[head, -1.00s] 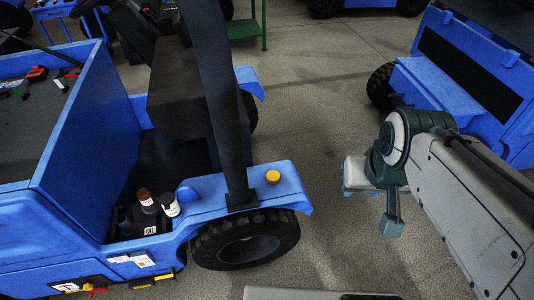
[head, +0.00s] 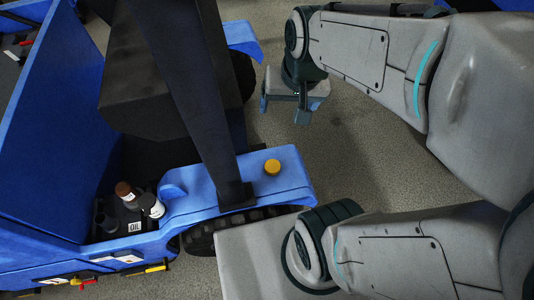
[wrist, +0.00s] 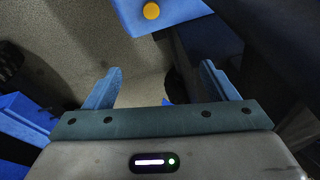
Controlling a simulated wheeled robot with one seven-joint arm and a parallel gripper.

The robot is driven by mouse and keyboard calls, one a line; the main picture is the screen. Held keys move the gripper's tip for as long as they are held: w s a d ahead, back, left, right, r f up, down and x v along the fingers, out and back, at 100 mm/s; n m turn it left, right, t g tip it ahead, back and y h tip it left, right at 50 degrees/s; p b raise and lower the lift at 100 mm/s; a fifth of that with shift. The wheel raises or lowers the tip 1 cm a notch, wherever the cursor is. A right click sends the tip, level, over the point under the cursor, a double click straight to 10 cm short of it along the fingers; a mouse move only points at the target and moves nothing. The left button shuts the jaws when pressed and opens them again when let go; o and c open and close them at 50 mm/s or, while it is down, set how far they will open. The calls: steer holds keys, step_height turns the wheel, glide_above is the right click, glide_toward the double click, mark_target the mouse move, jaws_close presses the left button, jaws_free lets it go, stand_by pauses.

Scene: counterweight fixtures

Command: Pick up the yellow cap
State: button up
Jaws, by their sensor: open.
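The yellow cap (head: 272,167) is a small round disc on top of the blue fender (head: 292,185) of a vehicle, right of a black post. It also shows at the top edge of the wrist view (wrist: 151,11). My gripper (head: 283,110) is open and empty, above and apart from the cap in the head view. In the wrist view, its two blue fingers (wrist: 160,70) are spread wide, with nothing between them but floor and vehicle parts further off.
The black post (head: 205,110) rises close to the cap's left. Bottles (head: 150,205) stand in a recess further left. Grey links of mine fill the right side. Grey floor (head: 350,150) is open right of the vehicle.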

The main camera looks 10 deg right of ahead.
steer(key=w+f+m+g+b, duration=0.1)
steer(key=w+f+m+b, duration=0.4)
steer(key=f, duration=0.8)
steer(key=w+f+m+g+b, duration=0.2)
steer(key=w+f+b, duration=0.3)
steer(key=f, duration=0.7)
steer(key=m+b, duration=0.1)
steer(key=b, duration=0.4)
glide_above(272, 167)
steer(key=shift+h, duration=0.3)
step_height(272, 167, down, 13)
steer(key=shift+w+f+b, duration=0.1)
steer(key=shift+f+b, duration=0.5)
steer(key=shift+f, duration=2.3)
steer(key=c, duration=1)
